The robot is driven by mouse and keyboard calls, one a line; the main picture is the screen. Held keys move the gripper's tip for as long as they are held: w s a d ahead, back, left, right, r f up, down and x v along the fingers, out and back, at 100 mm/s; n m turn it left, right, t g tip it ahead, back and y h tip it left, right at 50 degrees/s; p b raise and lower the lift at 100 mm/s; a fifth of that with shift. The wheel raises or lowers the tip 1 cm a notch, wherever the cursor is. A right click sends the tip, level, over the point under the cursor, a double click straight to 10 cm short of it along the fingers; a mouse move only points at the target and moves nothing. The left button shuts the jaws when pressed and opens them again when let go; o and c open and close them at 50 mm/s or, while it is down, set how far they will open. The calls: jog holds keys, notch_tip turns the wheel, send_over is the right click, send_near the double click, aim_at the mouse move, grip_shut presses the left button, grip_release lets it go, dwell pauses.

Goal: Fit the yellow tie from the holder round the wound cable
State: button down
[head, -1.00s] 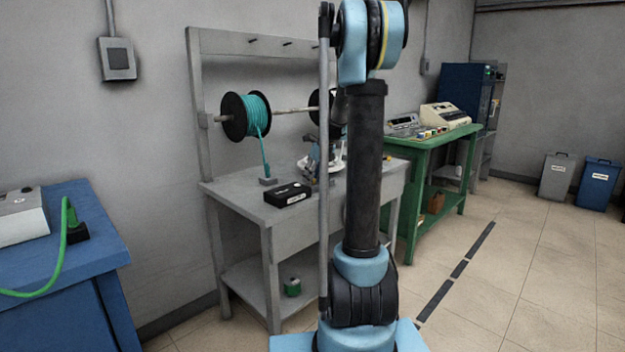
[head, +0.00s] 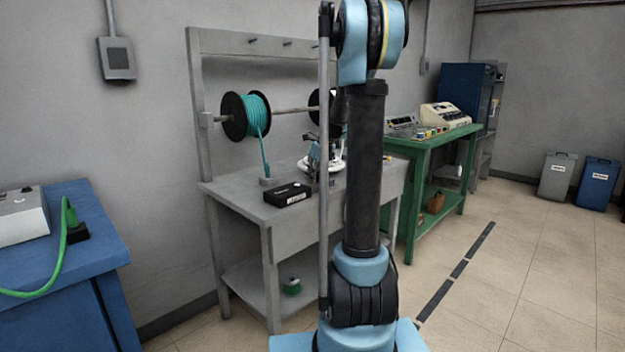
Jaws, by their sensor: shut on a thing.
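My gripper (head: 314,158) is small and partly hidden behind my own column, over the grey bench (head: 236,197). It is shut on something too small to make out. Beside and below it a white round piece (head: 304,164) shows on the bench. The wound coil and the tie holder are not clear.
A black box (head: 287,195) with a white label sits at the bench's front edge. A second spool (head: 316,105) is partly hidden. A green table (head: 427,148) with equipment stands right, a blue cabinet (head: 60,245) left.

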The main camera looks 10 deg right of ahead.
jog(key=shift+r, duration=0.8)
jog(key=shift+w+r, duration=0.1)
jog(key=shift+r, duration=1.55)
jog(key=shift+d, duration=0.1)
